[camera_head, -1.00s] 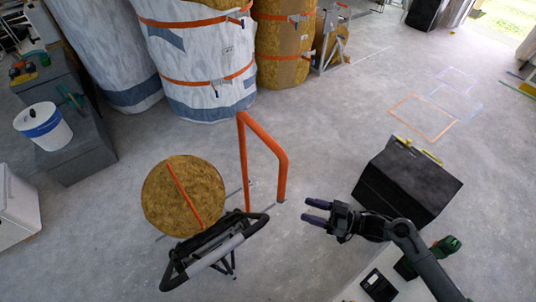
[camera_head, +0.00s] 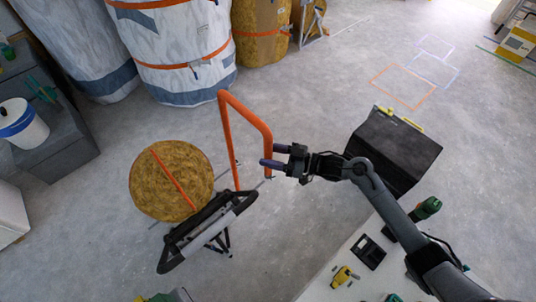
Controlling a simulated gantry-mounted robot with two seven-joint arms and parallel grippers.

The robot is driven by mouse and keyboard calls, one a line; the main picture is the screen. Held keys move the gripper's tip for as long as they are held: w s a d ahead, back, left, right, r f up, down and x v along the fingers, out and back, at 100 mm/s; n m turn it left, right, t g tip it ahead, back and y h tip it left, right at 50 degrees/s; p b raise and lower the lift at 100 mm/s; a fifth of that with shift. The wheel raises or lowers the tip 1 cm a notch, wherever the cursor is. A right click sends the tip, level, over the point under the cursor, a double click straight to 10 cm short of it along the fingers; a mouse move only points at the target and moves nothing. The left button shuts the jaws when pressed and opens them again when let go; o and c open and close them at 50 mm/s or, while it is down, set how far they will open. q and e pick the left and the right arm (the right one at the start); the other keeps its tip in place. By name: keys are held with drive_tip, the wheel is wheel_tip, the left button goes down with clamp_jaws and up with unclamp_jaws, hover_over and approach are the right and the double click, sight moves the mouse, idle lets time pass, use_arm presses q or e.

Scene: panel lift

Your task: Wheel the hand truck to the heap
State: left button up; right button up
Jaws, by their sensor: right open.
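The hand truck (camera_head: 212,236) stands left of the picture's middle, its black and grey handle loop tilted up toward me. A round brown-yellow bale (camera_head: 178,172) with an orange strap shows just beyond its handle; whether it rests on the truck I cannot tell. An orange tube hoop (camera_head: 226,135) stands beside the handle. My right gripper (camera_head: 273,156) is open and empty, its purple-grey fingers pointing left at the hoop's right leg. Whether they touch it I cannot tell. My left gripper is out of view. Which thing is the heap is unclear.
Large strapped white rolls (camera_head: 178,45) and a brown roll (camera_head: 262,30) stand at the back. A black box (camera_head: 392,150) is at the right. A white bucket (camera_head: 22,124) sits on grey blocks at the left. A pale table (camera_head: 335,288) is at the bottom.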

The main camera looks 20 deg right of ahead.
drive_tip(key=shift+w+a, duration=0.25)
drive_tip(key=shift+a, duration=0.2)
clamp_jaws()
